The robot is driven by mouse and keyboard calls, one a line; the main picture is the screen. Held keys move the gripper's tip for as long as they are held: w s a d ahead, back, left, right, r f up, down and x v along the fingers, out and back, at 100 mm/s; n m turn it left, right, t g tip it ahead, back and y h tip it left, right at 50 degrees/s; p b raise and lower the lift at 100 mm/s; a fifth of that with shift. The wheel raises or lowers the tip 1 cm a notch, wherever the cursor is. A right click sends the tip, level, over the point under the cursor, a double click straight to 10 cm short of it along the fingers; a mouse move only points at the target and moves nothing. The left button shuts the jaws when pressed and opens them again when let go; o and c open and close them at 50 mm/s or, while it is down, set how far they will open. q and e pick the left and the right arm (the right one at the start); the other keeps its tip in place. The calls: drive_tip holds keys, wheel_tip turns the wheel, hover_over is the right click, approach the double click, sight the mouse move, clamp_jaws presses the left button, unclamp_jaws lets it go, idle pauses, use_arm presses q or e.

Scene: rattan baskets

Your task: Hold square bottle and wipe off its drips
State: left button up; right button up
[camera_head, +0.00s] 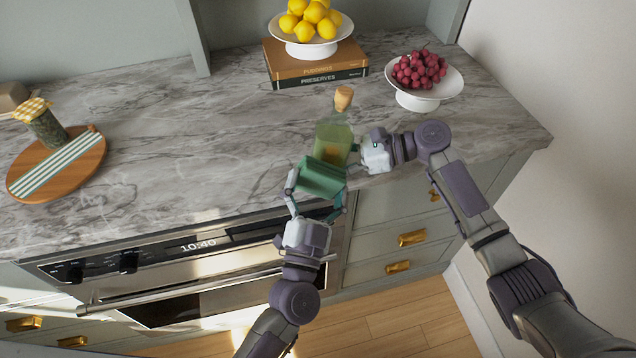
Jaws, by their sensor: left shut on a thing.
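The square bottle (335,137) is clear, holds a yellow-green content and has a cork stopper. It is near the counter's front edge and leans slightly right. My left gripper (319,195) is shut on a green cloth or sponge (321,178), which is in front of the bottle's lower part and hides its base. I cannot tell whether the two touch. My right gripper (358,148) is against or very close to the bottle's right side. Its fingertips are hidden, so its grip is unclear. No drips can be made out.
A white stand of lemons (311,42) sits on books (314,77) at the back. A white bowl of grapes (418,97) is at the right. A round board (72,178) with a striped cloth and a jar is at the left. The counter's middle is clear.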

sight(339, 189)
use_arm(q)
drive_tip(key=shift+w, duration=0.1)
drive_tip(key=shift+d+f, duration=0.2)
drive_tip(key=shift+d, duration=0.85)
drive_tip(key=shift+d+f, duration=0.15)
drive_tip(key=shift+d, duration=0.85)
drive_tip(key=shift+w, duration=0.1)
